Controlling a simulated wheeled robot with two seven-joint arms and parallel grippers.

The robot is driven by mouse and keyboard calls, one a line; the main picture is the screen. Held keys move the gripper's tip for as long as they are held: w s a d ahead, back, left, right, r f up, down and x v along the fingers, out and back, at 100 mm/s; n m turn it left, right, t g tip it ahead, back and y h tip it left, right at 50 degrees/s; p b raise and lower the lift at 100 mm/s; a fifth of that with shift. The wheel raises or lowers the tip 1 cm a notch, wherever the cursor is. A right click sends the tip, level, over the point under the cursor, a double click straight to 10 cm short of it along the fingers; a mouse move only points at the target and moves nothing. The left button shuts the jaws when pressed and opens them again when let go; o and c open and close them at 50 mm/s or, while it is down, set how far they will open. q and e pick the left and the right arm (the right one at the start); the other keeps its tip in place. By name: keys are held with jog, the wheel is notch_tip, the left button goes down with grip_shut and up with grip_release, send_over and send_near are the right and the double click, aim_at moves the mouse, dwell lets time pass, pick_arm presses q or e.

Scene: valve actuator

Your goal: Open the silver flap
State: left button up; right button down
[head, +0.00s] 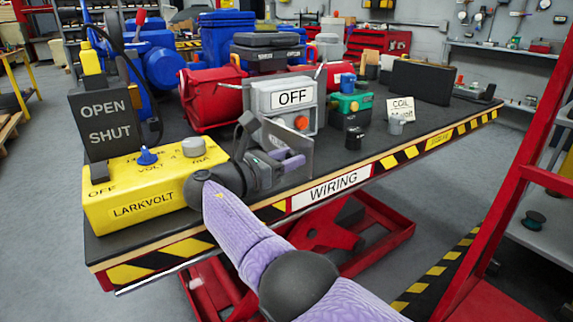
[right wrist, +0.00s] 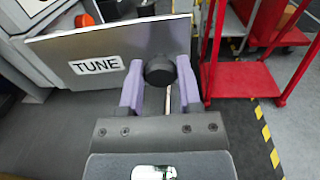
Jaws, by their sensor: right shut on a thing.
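The silver flap (head: 304,162) hangs at the lower front of the grey box (head: 285,98) labelled OFF. It stands out from the box at an angle, partly open. In the right wrist view the flap (right wrist: 60,52) shows a TUNE label on its face. My right gripper (head: 287,161) is at the flap. In the right wrist view its purple fingers (right wrist: 160,75) are shut on a round black knob (right wrist: 159,70) near the flap's free edge. In the head view the gripper hides part of the flap and the knob. My left gripper is not in view.
A yellow LARKVOLT box (head: 140,205) with an OPEN/SHUT sign (head: 106,125) stands left of my right gripper. A red motor (head: 212,97) is behind. A green device (head: 350,103) and small black and grey cylinders stand right. The bench (head: 420,125) is clear at front right.

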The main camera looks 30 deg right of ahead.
jog(key=shift+c, duration=1.4)
grip_release()
jog(key=shift+d, duration=0.1)
jog(key=s+a, duration=0.1)
jog(key=a, duration=0.8)
jog(key=shift+s+a, duration=0.4)
